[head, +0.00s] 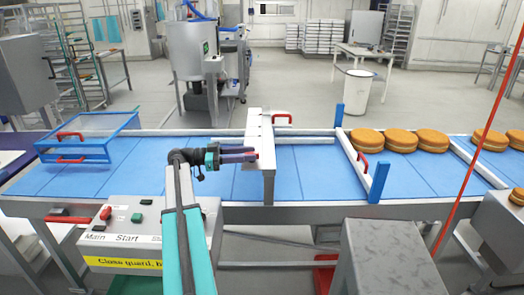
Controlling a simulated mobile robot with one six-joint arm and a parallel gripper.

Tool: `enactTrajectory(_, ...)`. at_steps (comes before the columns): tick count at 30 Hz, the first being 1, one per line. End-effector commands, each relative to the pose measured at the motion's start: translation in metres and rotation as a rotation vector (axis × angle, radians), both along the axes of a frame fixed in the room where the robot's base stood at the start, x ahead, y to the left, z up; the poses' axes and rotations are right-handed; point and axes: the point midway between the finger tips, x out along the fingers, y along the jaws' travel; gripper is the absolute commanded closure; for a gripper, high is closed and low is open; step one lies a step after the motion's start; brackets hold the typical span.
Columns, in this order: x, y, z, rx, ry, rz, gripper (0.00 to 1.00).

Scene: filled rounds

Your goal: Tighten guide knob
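My gripper (254,154) is in front of the upright white-grey plate (265,135) that stands across the blue conveyor. Its two dark purple fingers point right and lie close together. A small red piece (258,155) shows at their tips, against the plate; it may be the guide knob, but it is mostly hidden. I cannot tell whether the fingers grip it or only sit beside it. A pale guide rail (308,140) runs right from the plate along the belt.
A blue-framed clear guard (88,137) stands open at left. A crossbar with a red handle (363,163) and blue posts spans the belt, with filled rounds (400,139) beyond it. A control box (145,227) is in front. A red cord hangs at right.

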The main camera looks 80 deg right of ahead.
Motion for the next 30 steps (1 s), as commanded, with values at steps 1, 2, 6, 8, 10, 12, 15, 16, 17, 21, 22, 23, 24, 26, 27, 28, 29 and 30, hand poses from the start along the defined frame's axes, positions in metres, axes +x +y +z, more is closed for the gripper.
enactTrajectory(1, -0.009, -0.001, 0.002, 0.001, 0.0, -0.003, 0.66)
enactTrajectory(2, -0.012, -0.002, 0.002, 0.002, 0.0, -0.002, 0.66)
enactTrajectory(6, -0.031, -0.006, 0.002, 0.002, 0.0, -0.002, 0.66)
enactTrajectory(8, -0.038, -0.008, 0.002, 0.001, 0.0, -0.001, 0.66)
enactTrajectory(10, -0.045, -0.01, 0.002, 0.0, 0.0, -0.001, 0.66)
enactTrajectory(12, -0.05, -0.011, 0.001, 0.0, 0.0, -0.001, 0.66)
enactTrajectory(15, -0.054, -0.013, 0.001, 0.0, 0.0, 0.001, 0.66)
enactTrajectory(16, -0.055, -0.013, 0.0, 0.0, 0.0, 0.001, 0.66)
enactTrajectory(17, -0.056, -0.013, 0.0, 0.0, 0.0, 0.001, 0.66)
enactTrajectory(21, -0.057, -0.014, 0.0, 0.0, 0.0, 0.002, 0.66)
enactTrajectory(22, -0.056, -0.014, 0.0, 0.0, 0.0, 0.002, 0.66)
enactTrajectory(23, -0.056, -0.014, 0.0, 0.0, 0.0, 0.002, 0.66)
enactTrajectory(24, -0.056, -0.014, 0.0, 0.0, 0.0, 0.002, 0.66)
enactTrajectory(26, -0.056, -0.014, 0.0, 0.0, 0.0, 0.002, 0.67)
enactTrajectory(27, -0.056, -0.014, 0.0, 0.0, 0.0, 0.002, 0.74)
enactTrajectory(28, -0.056, -0.014, 0.0, 0.0, 0.0, 0.002, 0.79)
enactTrajectory(29, -0.056, -0.014, 0.0, 0.0, 0.0, 0.002, 0.84)
enactTrajectory(30, -0.056, -0.014, 0.0, 0.0, 0.0, 0.002, 0.91)
